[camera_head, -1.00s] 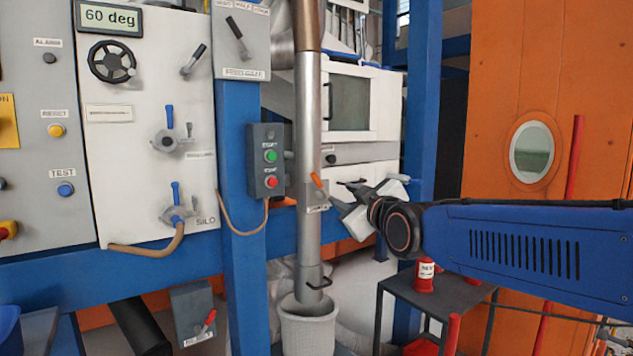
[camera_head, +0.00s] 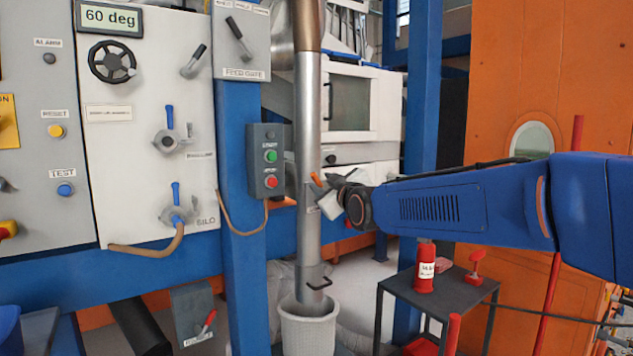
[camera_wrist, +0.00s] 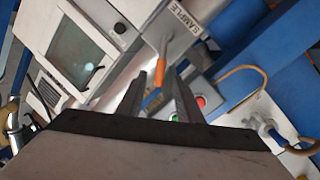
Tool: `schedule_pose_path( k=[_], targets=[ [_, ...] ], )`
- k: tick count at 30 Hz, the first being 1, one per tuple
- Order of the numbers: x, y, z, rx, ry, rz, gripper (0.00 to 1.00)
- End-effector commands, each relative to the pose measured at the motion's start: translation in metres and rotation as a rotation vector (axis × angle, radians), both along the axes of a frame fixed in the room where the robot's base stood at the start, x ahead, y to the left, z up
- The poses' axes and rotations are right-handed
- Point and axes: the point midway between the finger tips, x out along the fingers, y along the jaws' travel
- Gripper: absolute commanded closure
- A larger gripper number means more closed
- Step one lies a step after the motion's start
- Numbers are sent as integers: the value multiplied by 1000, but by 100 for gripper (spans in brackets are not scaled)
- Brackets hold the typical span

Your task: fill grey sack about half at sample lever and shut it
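The sample lever (camera_head: 317,180) has an orange tip and sits on the steel pipe (camera_head: 308,130). In the wrist view the lever's orange handle (camera_wrist: 156,76) shows between and just beyond my two fingertips, below a SAMPLE label (camera_wrist: 182,20). My gripper (camera_wrist: 160,82) is open, with a gap between the fingers; I cannot tell whether they touch the handle. In the head view my gripper (camera_head: 325,193) is right beside the lever, from the right. The grey sack (camera_head: 308,330) stands open under the pipe's lower end; its contents are hidden.
A green and red button box (camera_head: 267,162) is on the blue post (camera_head: 241,150) left of the pipe. A dark handle (camera_head: 320,284) is low on the pipe. A small dark table (camera_head: 440,293) with red items stands to the right.

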Motion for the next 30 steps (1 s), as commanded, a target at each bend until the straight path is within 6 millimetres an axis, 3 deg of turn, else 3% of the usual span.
schedule_pose_path(
  k=[10,24,28,30],
  targets=[
    [43,13,0,0,0,0,68],
    [53,15,0,0,0,0,68],
    [53,15,0,0,0,0,96],
    [53,16,0,0,0,0,100]
  ],
)
